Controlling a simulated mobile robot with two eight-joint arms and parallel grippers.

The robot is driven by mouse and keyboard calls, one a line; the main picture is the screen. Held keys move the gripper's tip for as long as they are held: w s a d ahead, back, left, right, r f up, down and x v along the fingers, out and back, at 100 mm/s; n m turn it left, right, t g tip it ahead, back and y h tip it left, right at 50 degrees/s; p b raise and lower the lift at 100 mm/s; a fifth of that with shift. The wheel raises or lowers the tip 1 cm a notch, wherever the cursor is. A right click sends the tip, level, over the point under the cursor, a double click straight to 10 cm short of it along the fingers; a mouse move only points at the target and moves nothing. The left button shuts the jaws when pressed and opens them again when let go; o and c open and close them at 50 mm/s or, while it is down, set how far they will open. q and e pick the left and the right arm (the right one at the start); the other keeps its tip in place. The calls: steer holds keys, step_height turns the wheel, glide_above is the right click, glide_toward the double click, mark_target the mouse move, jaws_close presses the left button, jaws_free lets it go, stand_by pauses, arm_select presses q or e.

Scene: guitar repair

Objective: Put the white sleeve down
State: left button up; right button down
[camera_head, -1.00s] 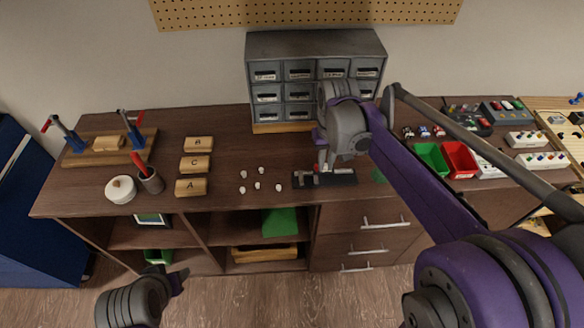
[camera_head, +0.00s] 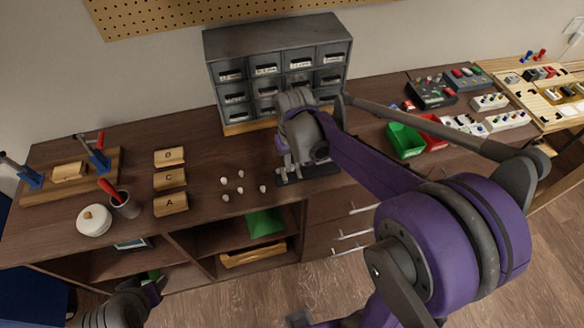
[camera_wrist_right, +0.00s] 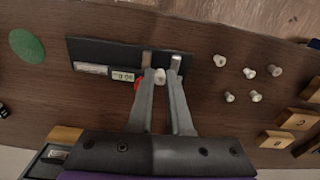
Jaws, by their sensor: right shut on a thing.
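My right gripper (camera_wrist_right: 161,78) points down at the black caliper holder (camera_wrist_right: 105,50) on the workbench. Its fingers are close together on a small white sleeve (camera_wrist_right: 161,75), which shows between the fingertips. The sleeve is beside the caliper's display (camera_wrist_right: 123,75) and near its metal jaw (camera_wrist_right: 176,64); I cannot tell whether it touches them. In the head view my right gripper (camera_head: 290,168) is over the holder (camera_head: 320,172), and the sleeve is hidden there. My left gripper (camera_head: 152,291) is low at the left, below the bench front, its fingers unclear.
Several loose white pieces (camera_wrist_right: 249,73) stand beside the holder. Wooden blocks marked A (camera_head: 171,204), C (camera_head: 169,179) and B (camera_head: 169,157) lie farther left. A grey drawer cabinet (camera_head: 225,50) stands behind. Green (camera_head: 405,141) and red bins are at right.

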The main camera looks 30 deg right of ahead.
step_height(320, 180, down, 2)
steer(key=shift+f, duration=0.25)
arm_select(q)
steer(key=shift+f, duration=0.1)
steer(key=shift+s+f, duration=0.1)
